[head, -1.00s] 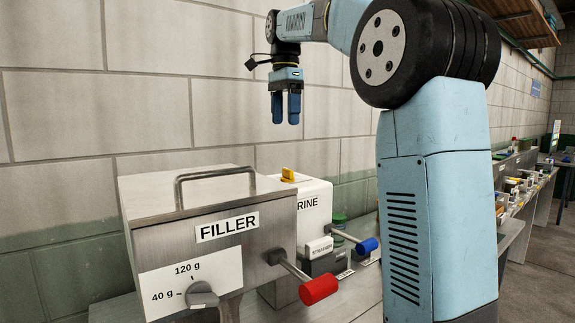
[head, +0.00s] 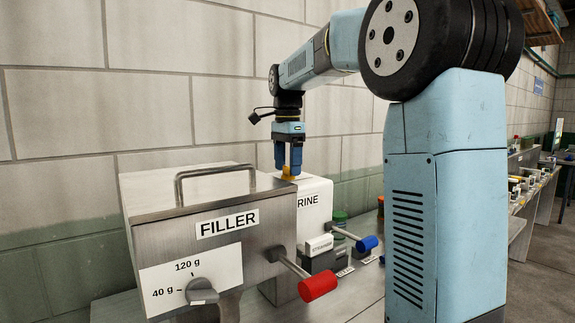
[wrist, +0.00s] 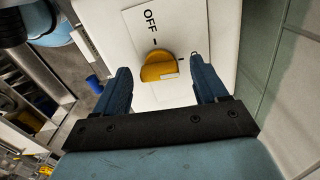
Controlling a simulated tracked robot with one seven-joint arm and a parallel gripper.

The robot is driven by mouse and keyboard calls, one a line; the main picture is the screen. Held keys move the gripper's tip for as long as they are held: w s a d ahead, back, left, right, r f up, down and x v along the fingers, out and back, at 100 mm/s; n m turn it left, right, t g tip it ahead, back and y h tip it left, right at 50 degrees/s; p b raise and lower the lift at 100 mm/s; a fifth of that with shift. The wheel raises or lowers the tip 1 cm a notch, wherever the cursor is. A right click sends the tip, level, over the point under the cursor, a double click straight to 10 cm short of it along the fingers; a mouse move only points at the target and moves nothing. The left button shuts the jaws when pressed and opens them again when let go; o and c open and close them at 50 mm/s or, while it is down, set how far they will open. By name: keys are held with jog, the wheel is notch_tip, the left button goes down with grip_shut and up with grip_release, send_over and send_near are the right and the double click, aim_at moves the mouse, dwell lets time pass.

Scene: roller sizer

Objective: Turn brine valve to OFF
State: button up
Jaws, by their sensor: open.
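The brine valve is a yellow knob (head: 289,173) on top of the white brine box (head: 314,222), whose label is partly hidden by the filler. My gripper (head: 288,171) points down at the knob from above. In the wrist view my gripper (wrist: 162,82) is open, with one blue finger on each side of the knob and visible gaps. I cannot tell whether the fingertips reach down to knob height.
The steel filler (head: 205,240) stands left of the brine box, with a top handle (head: 215,180), a dial (head: 202,291) and a red-ended lever (head: 318,287). A blue-ended lever (head: 366,243) and a strainer block (head: 319,244) are to the right. The wall is behind.

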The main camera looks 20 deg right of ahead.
jog(key=shift+f, duration=0.25)
jog(key=shift+c, duration=0.3)
jog(key=c, duration=1)
